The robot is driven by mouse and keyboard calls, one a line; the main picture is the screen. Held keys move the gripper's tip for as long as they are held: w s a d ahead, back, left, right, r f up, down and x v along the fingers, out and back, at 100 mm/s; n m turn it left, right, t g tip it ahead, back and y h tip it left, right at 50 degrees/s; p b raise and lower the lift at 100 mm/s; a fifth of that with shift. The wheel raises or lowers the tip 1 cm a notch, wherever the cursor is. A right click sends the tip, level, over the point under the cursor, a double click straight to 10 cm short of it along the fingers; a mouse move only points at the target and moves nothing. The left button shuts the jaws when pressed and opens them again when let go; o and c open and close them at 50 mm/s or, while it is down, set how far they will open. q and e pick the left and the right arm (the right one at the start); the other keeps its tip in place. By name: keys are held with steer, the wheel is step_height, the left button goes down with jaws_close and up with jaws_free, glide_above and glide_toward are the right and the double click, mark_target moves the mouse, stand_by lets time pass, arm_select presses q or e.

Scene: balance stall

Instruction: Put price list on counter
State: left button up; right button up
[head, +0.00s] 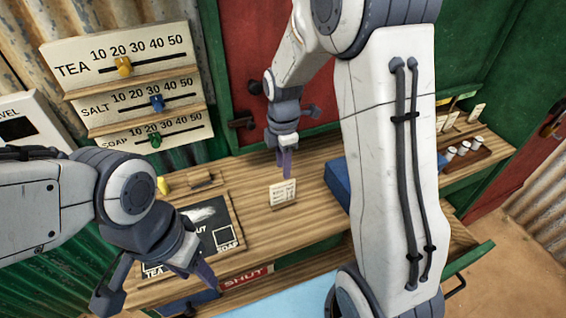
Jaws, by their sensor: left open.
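The price list, a small white card (283,192) with dark writing, stands upright on the wooden counter (313,205) near its middle. My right gripper (286,170) points down just above the card's top edge. Its fingers are seen edge-on, so I cannot tell whether they are open or touch the card. My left gripper (155,284) is open at the lower left, over the front of the dark slate board (213,236), with its fingers wide apart.
Three slider boards for tea (75,68), salt (95,112) and soap (115,145) hang at the upper left. A red SHUT sign (245,278) is on the counter front. A blue object (340,185) lies right of the card, partly behind my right arm. Small pots (463,149) stand far right.

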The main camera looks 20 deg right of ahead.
steer(key=shift+r, duration=0.4)
steer(key=s+a+r+m, duration=0.45)
steer(key=s+a, duration=0.35)
steer(key=a, duration=0.2)
steer(key=s+a+r+m, duration=0.1)
steer(key=s+a+m, duration=0.1)
steer(key=s, duration=0.6)
steer(key=s+a+r+m+y, duration=0.1)
steer(key=s+a+m, duration=0.1)
steer(key=s+m, duration=0.2)
steer(key=s, duration=0.3)
steer(key=shift+s+m, duration=0.35)
steer(key=shift+a+r, duration=0.1)
